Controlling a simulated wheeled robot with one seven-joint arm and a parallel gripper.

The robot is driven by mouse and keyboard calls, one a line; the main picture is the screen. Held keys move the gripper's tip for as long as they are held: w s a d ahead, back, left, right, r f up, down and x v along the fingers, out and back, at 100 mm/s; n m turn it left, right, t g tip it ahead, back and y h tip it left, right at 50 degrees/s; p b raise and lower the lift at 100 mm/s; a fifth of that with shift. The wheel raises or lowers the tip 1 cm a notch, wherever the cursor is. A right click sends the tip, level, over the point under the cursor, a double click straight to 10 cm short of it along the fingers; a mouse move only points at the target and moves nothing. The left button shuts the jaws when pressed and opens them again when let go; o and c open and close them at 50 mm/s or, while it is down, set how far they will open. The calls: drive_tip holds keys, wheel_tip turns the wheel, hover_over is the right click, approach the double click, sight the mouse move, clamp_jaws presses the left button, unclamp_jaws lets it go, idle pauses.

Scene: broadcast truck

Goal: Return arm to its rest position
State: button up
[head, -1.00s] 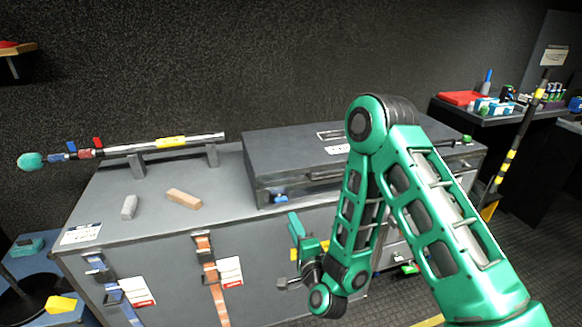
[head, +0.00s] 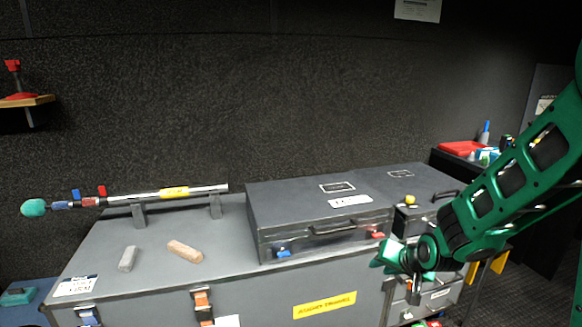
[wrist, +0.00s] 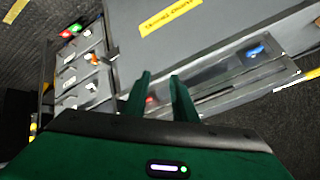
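My green arm reaches in from the right edge of the head view. It is bent so that the wrist is low beside the front of the dark grey case (head: 320,215). My gripper (head: 381,262) is small there and seen side-on, near the case's right front corner. In the wrist view, the two green fingers of my gripper (wrist: 160,75) stand apart with nothing between them. The case front with its blue latch (wrist: 256,50) lies beyond them.
The case lies on a large grey trunk (head: 225,270) with a yellow label. A microphone pole (head: 150,195) rests on two supports, beside a grey block (head: 128,258) and a tan block (head: 185,251). Small drawers (head: 440,296) stand at the right. A red tray (head: 462,148) sits on a dark shelf behind.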

drive_tip(key=s+d+r+g+h, duration=0.2)
drive_tip(key=s+d+r+g, duration=0.15)
drive_tip(key=s+d, duration=0.65)
drive_tip(key=s+d+r+m+g, duration=0.1)
drive_tip(key=s+d+r+g, duration=0.1)
drive_tip(key=s, duration=1)
drive_tip(key=s+d+r+g, duration=0.3)
drive_tip(key=s+d, duration=0.1)
drive_tip(key=s, duration=0.7)
drive_tip(key=shift+s+r+m+y, duration=0.4)
